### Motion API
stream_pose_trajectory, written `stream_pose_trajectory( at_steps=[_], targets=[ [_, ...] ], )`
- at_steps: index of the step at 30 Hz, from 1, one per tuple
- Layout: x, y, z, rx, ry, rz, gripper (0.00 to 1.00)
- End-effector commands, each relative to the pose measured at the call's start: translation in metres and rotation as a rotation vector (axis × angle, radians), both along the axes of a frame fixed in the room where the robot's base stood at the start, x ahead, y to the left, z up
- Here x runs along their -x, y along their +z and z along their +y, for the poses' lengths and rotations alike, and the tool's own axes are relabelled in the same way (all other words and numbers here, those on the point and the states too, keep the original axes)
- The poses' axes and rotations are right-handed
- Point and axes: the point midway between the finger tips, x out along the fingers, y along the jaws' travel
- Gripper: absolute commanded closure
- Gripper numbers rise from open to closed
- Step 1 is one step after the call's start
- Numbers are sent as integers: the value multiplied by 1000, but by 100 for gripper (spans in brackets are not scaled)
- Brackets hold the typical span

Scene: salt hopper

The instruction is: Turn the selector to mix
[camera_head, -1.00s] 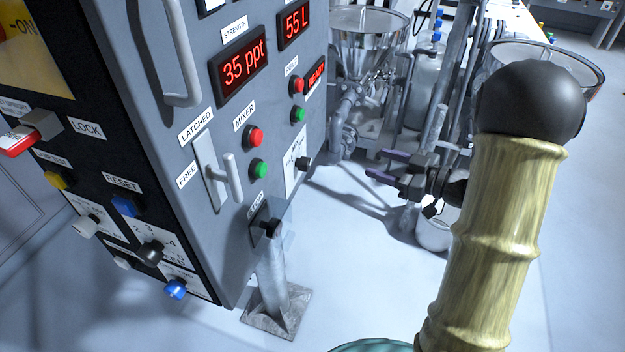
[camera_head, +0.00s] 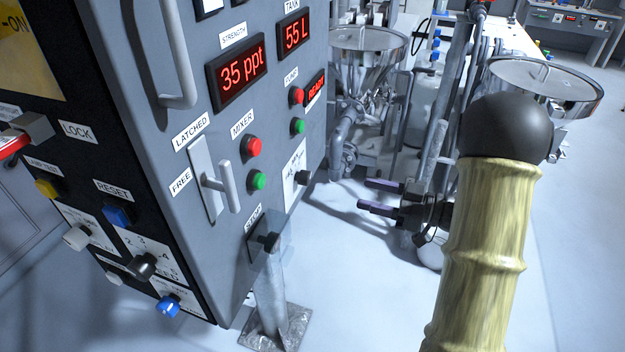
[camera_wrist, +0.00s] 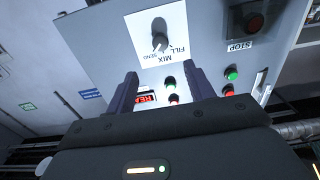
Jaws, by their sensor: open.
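The selector is a black knob (camera_wrist: 159,32) on a white plate (camera_wrist: 140,45) lettered FILL, MIX and SEND, upside down in the wrist view. Its pointer end faces the lettering, near SEND and MIX; I cannot tell the exact setting. In the head view the knob (camera_head: 303,177) sticks out from the cabinet's side, with its plate (camera_head: 292,172) seen at a slant. My gripper (camera_head: 364,194) is open and empty, to the right of the knob and apart from it. In the wrist view its two dark fingers (camera_wrist: 162,88) point toward the panel, with the knob beyond their tips.
Red and green buttons (camera_head: 298,126) sit above the selector. A STOP button (camera_head: 268,241) behind a clear guard sits below it. A latch handle (camera_head: 223,186) juts out nearby. A metal hopper (camera_head: 368,45) stands behind. Open floor lies between the cabinet and my gripper.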

Motion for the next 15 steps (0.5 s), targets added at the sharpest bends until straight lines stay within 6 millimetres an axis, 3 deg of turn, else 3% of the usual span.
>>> stream_pose_trajectory(
  at_steps=[15],
  targets=[
    [-31, 1, 89, 0, 6, -1, 47]
  ],
)
